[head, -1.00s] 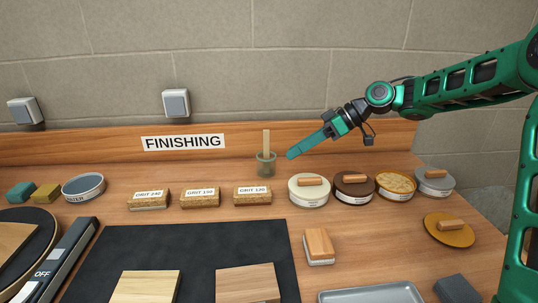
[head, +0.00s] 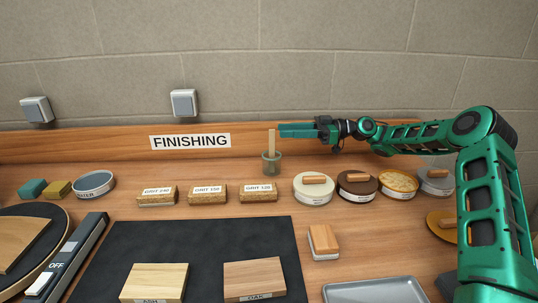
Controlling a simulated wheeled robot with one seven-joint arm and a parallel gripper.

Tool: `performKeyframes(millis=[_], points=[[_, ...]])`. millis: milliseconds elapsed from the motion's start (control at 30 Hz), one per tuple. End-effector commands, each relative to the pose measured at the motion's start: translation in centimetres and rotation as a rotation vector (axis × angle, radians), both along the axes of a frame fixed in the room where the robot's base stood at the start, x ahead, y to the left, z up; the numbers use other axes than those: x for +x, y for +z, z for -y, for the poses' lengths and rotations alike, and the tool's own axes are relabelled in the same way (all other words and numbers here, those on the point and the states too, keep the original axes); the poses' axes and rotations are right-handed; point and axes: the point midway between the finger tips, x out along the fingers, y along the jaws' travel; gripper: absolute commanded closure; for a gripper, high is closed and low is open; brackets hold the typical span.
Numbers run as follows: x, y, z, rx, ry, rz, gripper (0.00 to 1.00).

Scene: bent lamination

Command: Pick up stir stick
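The stir stick (head: 271,140) is a thin, pale wooden stick. It stands upright in a small greenish-grey clear cup (head: 271,164) at the back of the bench, and its lower end is inside the cup. My gripper (head: 281,130) reaches in from the right, level, with its teal fingers pointing left at the stick's upper part. The fingers show as two bands with a narrow split between them and look open, holding nothing. Their tips are just right of the stick; whether they touch it I cannot tell.
Sanding blocks marked with grits (head: 207,194) stand left of the cup. Several round tins, one cream (head: 313,188), stand to its right, below my arm. The backboard with the FINISHING sign (head: 190,141) is close behind. A black mat (head: 200,243) lies in front.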

Motion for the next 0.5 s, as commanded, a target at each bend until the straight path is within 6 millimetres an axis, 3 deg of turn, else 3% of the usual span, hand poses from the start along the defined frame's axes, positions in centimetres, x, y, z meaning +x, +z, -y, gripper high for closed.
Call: performKeyframes(millis=[200,500], points=[[-0.1,0.0,-3.2,-0.002,0.0,-0.001,0.69],[-0.4,-0.1,-5.3,-0.003,-0.001,-0.002,0.69]])
